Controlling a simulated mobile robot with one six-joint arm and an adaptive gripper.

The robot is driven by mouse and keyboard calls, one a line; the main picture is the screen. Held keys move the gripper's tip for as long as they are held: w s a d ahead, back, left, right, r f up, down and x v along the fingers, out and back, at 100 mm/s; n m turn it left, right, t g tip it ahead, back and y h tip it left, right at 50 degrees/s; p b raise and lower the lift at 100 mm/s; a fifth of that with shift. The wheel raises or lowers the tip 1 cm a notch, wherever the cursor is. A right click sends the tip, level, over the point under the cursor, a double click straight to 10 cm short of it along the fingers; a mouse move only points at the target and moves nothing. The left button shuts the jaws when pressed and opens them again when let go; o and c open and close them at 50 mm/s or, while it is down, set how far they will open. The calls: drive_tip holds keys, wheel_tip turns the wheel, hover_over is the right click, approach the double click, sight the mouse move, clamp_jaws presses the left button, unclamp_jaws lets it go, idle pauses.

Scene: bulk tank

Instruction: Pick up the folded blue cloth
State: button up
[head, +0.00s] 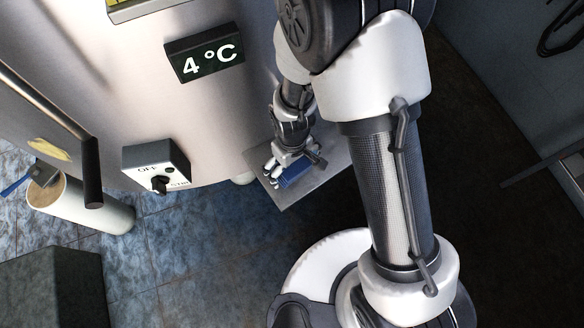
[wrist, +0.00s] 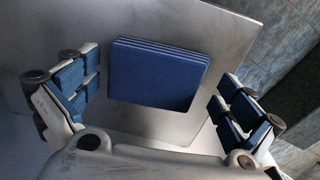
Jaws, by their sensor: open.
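The folded blue cloth (wrist: 155,75) lies flat on a grey metal shelf (wrist: 225,30) in the wrist view, its layered edge showing at the top. My gripper (wrist: 158,100) is open, with one blue-padded finger to the left of the cloth and one to the right, both apart from it. In the head view the cloth (head: 294,174) shows partly under my gripper (head: 292,166), on the small shelf (head: 286,201) beside the tank. The far side of the cloth is partly hidden by my gripper there.
The steel tank (head: 110,90) carries a 4 °C display (head: 204,51) and a switch box (head: 157,166) with an OFF mark. A pale cylinder (head: 82,207) with a blue-handled item stands at the left, above a dark block (head: 52,290). Tiled floor is open below the shelf.

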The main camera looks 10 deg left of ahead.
drive_tip(key=c, duration=0.9)
drive_tip(key=shift+r, duration=0.15)
wheel_tip(320, 180, up, 28)
drive_tip(key=p, duration=0.9)
